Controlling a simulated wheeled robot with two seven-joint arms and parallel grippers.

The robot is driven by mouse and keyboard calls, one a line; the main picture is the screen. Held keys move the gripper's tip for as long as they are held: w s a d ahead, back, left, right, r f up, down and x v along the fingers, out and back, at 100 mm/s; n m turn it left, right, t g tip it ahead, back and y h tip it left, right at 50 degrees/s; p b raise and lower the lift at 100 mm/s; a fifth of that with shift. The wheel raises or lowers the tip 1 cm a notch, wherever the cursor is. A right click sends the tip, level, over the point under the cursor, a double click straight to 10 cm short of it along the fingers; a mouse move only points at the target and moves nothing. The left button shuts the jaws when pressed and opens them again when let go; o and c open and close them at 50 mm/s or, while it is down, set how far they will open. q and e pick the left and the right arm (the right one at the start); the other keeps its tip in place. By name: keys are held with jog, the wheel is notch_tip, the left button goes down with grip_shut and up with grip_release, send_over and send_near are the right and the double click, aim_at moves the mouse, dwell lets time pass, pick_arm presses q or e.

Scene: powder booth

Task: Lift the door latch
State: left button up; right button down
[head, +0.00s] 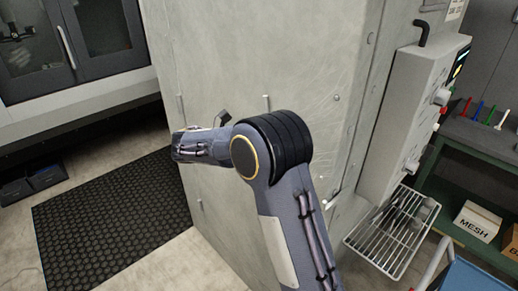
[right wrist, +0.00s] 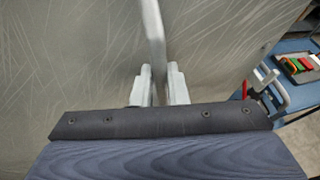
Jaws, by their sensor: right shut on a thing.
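My right gripper (right wrist: 158,76) is shut on a light grey upright bar, the door latch (right wrist: 153,35), in the right wrist view. The bar runs from the top edge down between the two pale fingers, and its lower end is hidden by the gripper body. Behind it is a scratched grey panel (right wrist: 80,60). In the head view my right arm crosses in front of the large grey booth wall (head: 270,50). The fingers and the held latch cannot be made out there. My left gripper is not in view.
A control box (head: 400,115) and wire basket (head: 388,232) are on the booth's right side. A green bench (head: 480,140) with a MESH box (head: 476,226) stands beyond. A black mat (head: 110,220) lies left on the floor. A dark cabinet (head: 100,40) stands behind.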

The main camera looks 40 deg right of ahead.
jog(key=c, duration=1.4)
grip_release()
jog(key=shift+c, duration=0.2)
jog(key=b+v, duration=0.1)
jog(key=v, duration=0.6)
jog(key=shift+a+b, duration=0.3)
jog(key=shift+a, duration=0.1)
